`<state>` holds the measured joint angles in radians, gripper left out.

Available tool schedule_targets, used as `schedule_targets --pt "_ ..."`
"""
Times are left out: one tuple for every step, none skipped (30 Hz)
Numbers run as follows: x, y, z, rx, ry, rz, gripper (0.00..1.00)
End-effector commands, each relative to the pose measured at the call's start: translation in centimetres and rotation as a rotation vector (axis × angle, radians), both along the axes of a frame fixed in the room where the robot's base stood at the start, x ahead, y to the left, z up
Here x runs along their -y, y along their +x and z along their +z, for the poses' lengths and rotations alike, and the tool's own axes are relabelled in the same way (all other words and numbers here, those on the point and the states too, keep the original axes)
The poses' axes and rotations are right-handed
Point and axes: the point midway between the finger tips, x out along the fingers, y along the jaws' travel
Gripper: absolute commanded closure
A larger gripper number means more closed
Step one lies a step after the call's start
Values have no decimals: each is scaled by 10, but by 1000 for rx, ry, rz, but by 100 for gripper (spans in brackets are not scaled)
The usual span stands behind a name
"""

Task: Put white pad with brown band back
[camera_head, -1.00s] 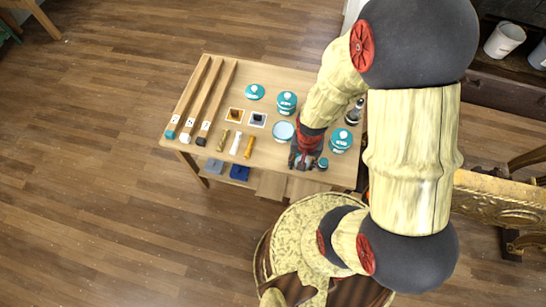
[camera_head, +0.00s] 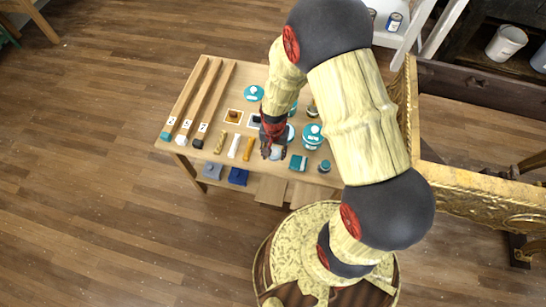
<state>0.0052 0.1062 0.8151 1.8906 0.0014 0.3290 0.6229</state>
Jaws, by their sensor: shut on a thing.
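My gripper (camera_head: 271,146) is over the front part of the light wooden table, shut on a small whitish thing that I take to be the white pad (camera_head: 277,154). The fingers cover part of it, and I cannot make out a brown band. It is too small to tell whether it touches the tabletop. A teal block (camera_head: 298,162) lies just right of it.
Several teal-lidded tubs (camera_head: 312,136) and a small teal jar (camera_head: 324,166) stand on the right. Three short sticks (camera_head: 234,146) lie left of my gripper, long wooden bars (camera_head: 200,100) further left. Grey (camera_head: 213,170) and blue blocks (camera_head: 238,176) sit lower in front. A gilt console (camera_head: 480,197) stands right.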

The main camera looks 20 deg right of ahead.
Motion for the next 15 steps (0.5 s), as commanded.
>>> schedule_targets --pt "-1 3 -5 -1 1 1 85" --pt "-2 4 -9 -1 0 1 85" --pt "-3 4 -15 -4 0 0 85" --pt "-3 4 -21 -4 0 0 85" --pt "-3 4 -26 -3 0 0 85" --pt "-2 5 -32 -1 0 0 85" --pt "-2 5 -35 -1 1 0 85" --pt "-2 5 -37 -1 1 0 85" --pt "-2 5 -39 -1 1 0 85" --pt "-2 5 -39 0 0 0 85" --pt "-2 5 -38 0 0 0 85" --pt "-2 5 -38 0 0 0 85" --pt "-2 5 -37 0 0 0 85" --pt "-2 5 -37 0 0 0 85" --pt "-2 5 -37 0 0 0 85"
